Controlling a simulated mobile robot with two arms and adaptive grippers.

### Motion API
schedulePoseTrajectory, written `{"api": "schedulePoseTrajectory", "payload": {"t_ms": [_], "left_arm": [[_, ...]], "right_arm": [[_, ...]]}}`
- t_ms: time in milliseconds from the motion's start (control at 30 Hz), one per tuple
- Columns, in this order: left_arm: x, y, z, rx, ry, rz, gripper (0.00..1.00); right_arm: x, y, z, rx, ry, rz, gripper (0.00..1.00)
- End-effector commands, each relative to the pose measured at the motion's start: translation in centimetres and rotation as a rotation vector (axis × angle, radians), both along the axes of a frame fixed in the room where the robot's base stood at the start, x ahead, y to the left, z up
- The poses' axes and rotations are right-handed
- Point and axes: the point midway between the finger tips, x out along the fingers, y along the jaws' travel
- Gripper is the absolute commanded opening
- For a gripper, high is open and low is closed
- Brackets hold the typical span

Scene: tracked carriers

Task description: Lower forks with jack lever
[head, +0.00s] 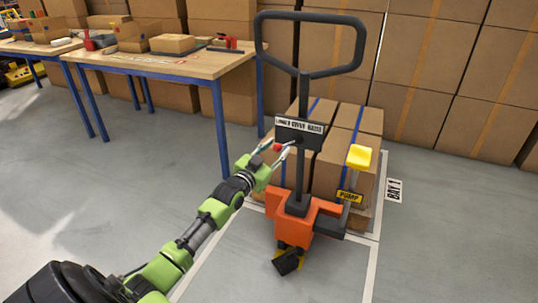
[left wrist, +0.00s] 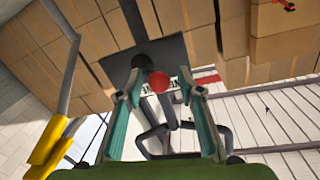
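An orange pallet jack (head: 290,215) stands upright with its dark loop handle (head: 262,45) at the top. A dark control plate (head: 300,133) on its column carries a white label that seems to read lower, drive, raise. A lever with a red knob (head: 277,147) sticks out at the plate's left side. My left gripper (head: 283,149) is at this knob. In the left wrist view, the open fingers (left wrist: 159,95) stand on either side of the red knob (left wrist: 159,82), with visible gaps on both sides. My right gripper is not in view.
Strapped cartons (head: 345,120) stand behind the jack by a floor sign reading BAY 1 (head: 394,191). A yellow pump pedal (head: 358,157) rises at the jack's right. A workbench (head: 185,62) stands at the back left. Stacked cartons line the back. Floor at right is clear.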

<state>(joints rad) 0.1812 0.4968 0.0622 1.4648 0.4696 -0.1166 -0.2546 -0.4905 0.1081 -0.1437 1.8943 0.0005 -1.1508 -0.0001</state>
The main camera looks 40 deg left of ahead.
Motion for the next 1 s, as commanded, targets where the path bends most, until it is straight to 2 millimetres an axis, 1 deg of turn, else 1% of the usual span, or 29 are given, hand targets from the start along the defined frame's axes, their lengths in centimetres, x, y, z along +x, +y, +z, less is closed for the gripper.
{"api": "schedulePoseTrajectory", "payload": {"t_ms": [167,400,600,800,1000], "left_arm": [[-2.0,-0.2,-0.2,-0.002,0.002,0.000,0.35],[-6.5,-0.6,-0.2,0.000,0.003,0.001,0.35],[-9.7,-0.8,-0.1,0.002,0.004,0.003,0.35],[-11.5,-1.0,0.0,0.001,0.001,0.004,0.35],[-11.9,-1.0,0.0,0.001,0.001,0.004,0.35]], "right_arm": [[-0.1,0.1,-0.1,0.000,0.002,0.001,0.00],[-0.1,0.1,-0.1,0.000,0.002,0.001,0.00],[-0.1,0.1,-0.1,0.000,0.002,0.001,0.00],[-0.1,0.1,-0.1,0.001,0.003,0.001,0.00],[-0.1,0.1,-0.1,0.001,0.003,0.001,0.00]]}}
